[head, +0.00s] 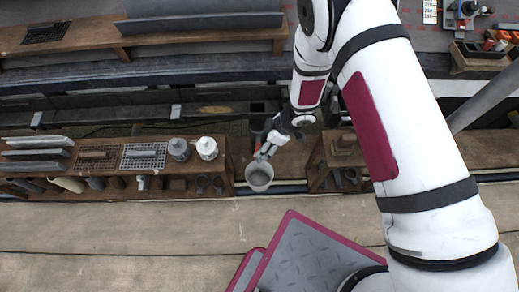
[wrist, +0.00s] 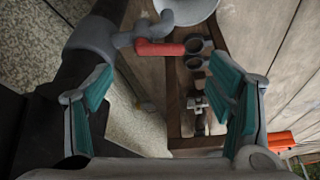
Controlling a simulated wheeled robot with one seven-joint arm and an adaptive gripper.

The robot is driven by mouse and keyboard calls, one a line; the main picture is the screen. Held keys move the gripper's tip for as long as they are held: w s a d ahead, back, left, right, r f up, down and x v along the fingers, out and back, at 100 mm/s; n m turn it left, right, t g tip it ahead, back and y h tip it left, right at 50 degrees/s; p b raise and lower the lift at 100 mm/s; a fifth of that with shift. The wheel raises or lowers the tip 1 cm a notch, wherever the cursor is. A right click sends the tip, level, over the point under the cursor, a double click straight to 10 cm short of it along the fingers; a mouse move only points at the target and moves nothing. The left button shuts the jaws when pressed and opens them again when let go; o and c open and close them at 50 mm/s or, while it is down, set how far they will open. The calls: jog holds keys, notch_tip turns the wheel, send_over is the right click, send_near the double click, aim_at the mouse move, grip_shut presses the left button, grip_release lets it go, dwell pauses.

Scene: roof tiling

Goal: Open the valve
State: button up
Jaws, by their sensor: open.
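The valve is a grey tap (wrist: 100,38) on a dark pipe, at the upper left of the wrist view. Its red lever handle (wrist: 160,48) points right, ahead of my fingertips and apart from them. My gripper (wrist: 163,88) is open and empty, with teal pads on both fingers. In the head view my gripper (head: 264,153) hangs by the back shelf, just above a grey bucket. The bucket (head: 259,182) also shows at the top of the wrist view (wrist: 190,8). The valve is too small and covered to make out clearly in the head view.
A wooden shelf (head: 110,168) at left holds two pale containers, grates and stacked tiles. Another wooden stand (head: 316,172) is just right of my gripper. In the wrist view, dark round fittings (wrist: 196,62) sit on wood near the handle.

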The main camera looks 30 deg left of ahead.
aim_at(257, 149)
jog(key=b+x, duration=0.2)
jog(key=x, duration=0.4)
jog(key=shift+r, duration=0.1)
jog(key=c, duration=1.2)
